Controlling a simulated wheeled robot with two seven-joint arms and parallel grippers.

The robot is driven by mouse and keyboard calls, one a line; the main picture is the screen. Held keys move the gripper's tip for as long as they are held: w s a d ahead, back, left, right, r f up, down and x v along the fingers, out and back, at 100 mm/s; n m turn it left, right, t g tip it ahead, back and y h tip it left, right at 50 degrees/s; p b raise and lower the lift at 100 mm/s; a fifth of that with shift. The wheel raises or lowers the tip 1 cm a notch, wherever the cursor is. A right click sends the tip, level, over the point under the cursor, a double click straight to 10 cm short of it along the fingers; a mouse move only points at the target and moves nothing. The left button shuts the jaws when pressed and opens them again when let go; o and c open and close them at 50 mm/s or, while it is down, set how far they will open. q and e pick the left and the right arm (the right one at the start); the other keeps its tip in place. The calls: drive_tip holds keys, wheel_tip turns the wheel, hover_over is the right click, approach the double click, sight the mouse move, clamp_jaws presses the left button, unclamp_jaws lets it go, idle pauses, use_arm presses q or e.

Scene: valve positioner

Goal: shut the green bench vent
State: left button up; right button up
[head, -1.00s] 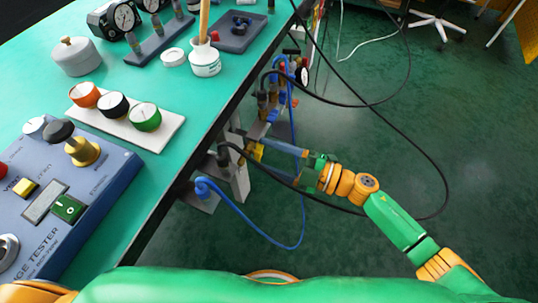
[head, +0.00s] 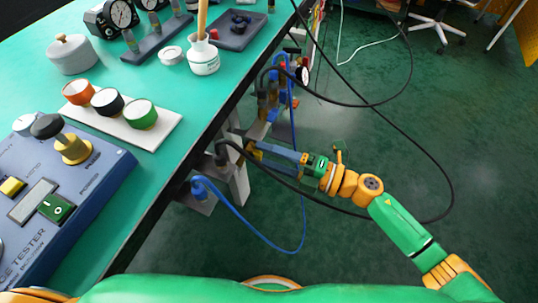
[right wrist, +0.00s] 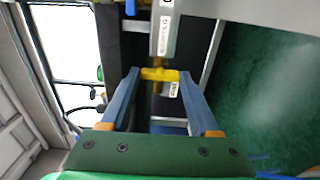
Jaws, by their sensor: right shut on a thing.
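A small valve with a yellow handle (right wrist: 160,74) sits below a grey labelled part (right wrist: 165,32) in the right wrist view. A white tag (right wrist: 173,90) hangs by it; its text is too small to read. My right gripper (head: 256,150) reaches in beside the bench edge. Its two blue fingers are on either side of the yellow handle, shut on it. In the head view the handle is mostly hidden by the fingers. I cannot tell whether this valve is the green bench vent. My left gripper is out of view.
A black cable (head: 425,160) and a blue hose (head: 265,243) loop close to my right arm.

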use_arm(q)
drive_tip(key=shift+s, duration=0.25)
use_arm(e)
drive_tip(key=o, duration=1.4)
drive_tip(key=shift+c, duration=0.2)
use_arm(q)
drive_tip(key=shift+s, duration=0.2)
use_arm(e)
drive_tip(key=shift+d, duration=0.1)
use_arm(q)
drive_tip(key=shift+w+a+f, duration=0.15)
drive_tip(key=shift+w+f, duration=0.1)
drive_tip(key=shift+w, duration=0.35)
use_arm(e)
drive_tip(key=v, duration=0.7)
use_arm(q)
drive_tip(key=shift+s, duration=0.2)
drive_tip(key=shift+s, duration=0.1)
